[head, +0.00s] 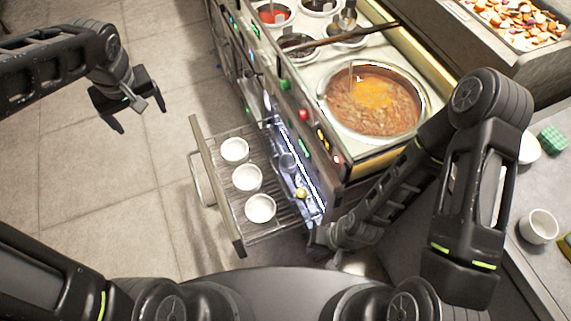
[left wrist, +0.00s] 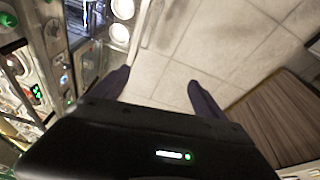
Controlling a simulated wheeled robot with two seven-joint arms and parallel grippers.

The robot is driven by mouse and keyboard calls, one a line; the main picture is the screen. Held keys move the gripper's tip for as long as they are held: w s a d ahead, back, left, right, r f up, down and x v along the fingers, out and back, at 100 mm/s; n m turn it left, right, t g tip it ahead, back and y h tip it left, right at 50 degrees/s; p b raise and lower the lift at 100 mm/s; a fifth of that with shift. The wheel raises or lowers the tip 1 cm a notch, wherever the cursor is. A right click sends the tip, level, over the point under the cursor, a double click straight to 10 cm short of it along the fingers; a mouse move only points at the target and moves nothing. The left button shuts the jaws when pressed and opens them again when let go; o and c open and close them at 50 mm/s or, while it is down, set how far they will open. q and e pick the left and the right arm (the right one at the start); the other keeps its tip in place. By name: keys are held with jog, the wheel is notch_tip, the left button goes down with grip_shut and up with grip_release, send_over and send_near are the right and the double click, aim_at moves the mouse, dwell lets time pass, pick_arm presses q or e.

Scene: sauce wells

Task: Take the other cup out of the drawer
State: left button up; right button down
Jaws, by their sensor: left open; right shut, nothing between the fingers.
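The drawer (head: 196,135) is pulled out from the counter's front. On its wire rack three white cups stand in a row: the far cup (head: 234,150), the middle cup (head: 247,178) and the near cup (head: 260,208). The left wrist view shows two of the cups, an upper one (left wrist: 122,8) and a lower one (left wrist: 119,34). My left gripper (head: 139,115) is open and empty above the floor, left of the drawer and apart from it. My right gripper (head: 320,242) is low by the drawer's near right corner, shut and empty; its fingertips are hard to make out.
A large pot of orange-red sauce (head: 375,100) sits in the counter above the drawer, with several smaller wells behind. A white cup (head: 538,227) stands on the grey worktop at right, near a green patterned item (head: 552,140). The tiled floor (head: 80,180) left of the drawer is clear.

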pick_arm(q)
jog(key=s+d+f+m+g+h, duration=0.1)
jog(key=s+d+f+m+h, duration=0.1)
jog(key=d+f, duration=0.75)
jog(key=s+d+f+m+h, duration=0.2)
jog(key=d+f, duration=0.5)
jog(key=f, duration=0.6)
jog(key=s+d+f, duration=0.4)
jog(key=s+f, duration=0.2)
jog(key=s, duration=0.1)
jog(key=s+d+f+m+g+h, duration=0.1)
jog(key=s+d+f, duration=0.3)
jog(key=s+f, duration=0.2)
jog(key=shift+s+d+h, duration=0.25)
jog(key=shift+s+h, duration=0.05)
jog(key=shift+s, duration=0.55)
